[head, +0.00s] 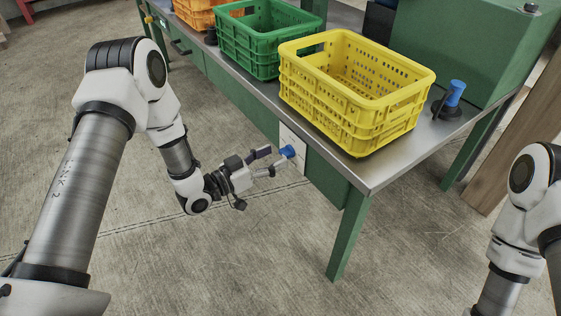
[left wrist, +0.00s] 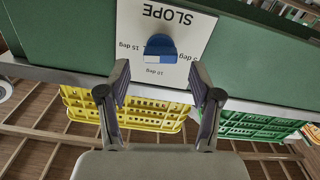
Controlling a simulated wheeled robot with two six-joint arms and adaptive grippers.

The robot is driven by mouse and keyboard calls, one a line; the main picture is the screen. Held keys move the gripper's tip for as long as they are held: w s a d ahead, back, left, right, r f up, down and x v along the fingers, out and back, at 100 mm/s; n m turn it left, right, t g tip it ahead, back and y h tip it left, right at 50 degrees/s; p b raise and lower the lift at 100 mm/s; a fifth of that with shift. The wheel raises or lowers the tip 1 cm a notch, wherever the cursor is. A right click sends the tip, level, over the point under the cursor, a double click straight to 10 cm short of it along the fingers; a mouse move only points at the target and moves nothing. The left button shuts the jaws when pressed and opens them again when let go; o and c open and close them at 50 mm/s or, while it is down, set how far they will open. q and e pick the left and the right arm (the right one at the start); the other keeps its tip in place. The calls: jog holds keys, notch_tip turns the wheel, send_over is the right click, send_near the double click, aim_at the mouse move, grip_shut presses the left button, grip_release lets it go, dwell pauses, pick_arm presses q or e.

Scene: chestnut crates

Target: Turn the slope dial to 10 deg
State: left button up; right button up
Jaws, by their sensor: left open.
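The blue slope dial (head: 288,151) sits on a white plate (head: 293,141) on the front side of the table. In the left wrist view the dial (left wrist: 160,46) shows upside down, with "SLOPE" and the marks 15 deg at left, 10 deg below and 5 deg at right. I cannot tell surely which mark it points to. My left gripper (head: 270,161) is open in front of the dial. Its fingers (left wrist: 160,80) stand apart on either side of the dial's line, with nothing visible between them. My right gripper is out of view; only its arm shows at the right.
A yellow crate (head: 345,112) stands on the metal table (head: 372,172) above the dial, with a green crate (head: 250,52) and an orange crate (head: 190,12) beyond. A blue-topped handle (head: 455,93) stands at right. The floor before the table is clear.

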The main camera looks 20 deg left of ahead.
aim_at(287, 152)
pick_arm(q)
jog(key=x, duration=0.3)
jog(key=shift+b, duration=0.35)
jog(key=c, duration=1.1)
jog(key=shift+c, duration=0.2)
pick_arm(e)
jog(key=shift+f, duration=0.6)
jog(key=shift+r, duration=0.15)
pick_arm(q)
jog(key=shift+a+r+n+p, duration=0.1)
jog(key=shift+r+n+p, duration=0.05)
jog(key=shift+n+p, duration=1.05)
jog(key=n+p, duration=0.2)
jog(key=n, duration=0.2)
jog(key=shift+p, duration=0.4)
jog(key=n+p, duration=0.1)
jog(key=n, duration=0.1)
jog(key=n+p, duration=0.1)
jog(key=n, duration=0.1)
jog(key=shift+a+f+n, duration=0.1)
jog(key=shift+f+n, duration=0.15)
jog(key=shift+n, duration=0.15)
jog(key=shift+f+n+p, duration=0.15)
jog(key=shift+n+p, duration=0.45)
jog(key=shift+n, duration=1.7)
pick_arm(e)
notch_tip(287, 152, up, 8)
